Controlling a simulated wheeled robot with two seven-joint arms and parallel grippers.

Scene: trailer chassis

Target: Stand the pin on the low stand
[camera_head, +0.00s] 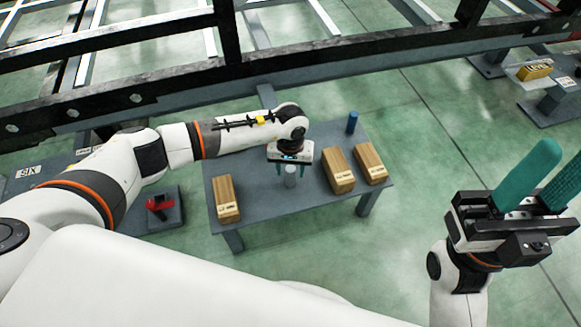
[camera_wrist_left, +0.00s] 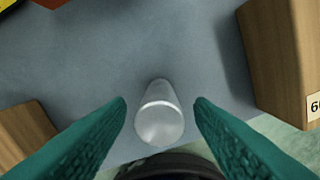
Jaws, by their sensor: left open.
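A silver-grey cylinder, which looks like the pin (camera_head: 290,175), stands on the grey table (camera_head: 270,201). It also shows in the left wrist view (camera_wrist_left: 160,112), between the teal fingers and not touching either of them. My left gripper (camera_head: 294,170) is open and reaches down around the pin. My right gripper (camera_head: 563,158) is raised at the right, its fingers apart and empty. I cannot tell for sure which grey surface is the low stand.
Wooden blocks stand on the table at left (camera_head: 227,198) and right (camera_head: 338,169), (camera_head: 369,163). A blue cylinder (camera_head: 352,122) stands at its back right. A red piece (camera_head: 159,204) sits on a dark platform at left. A black frame (camera_head: 130,92) runs behind.

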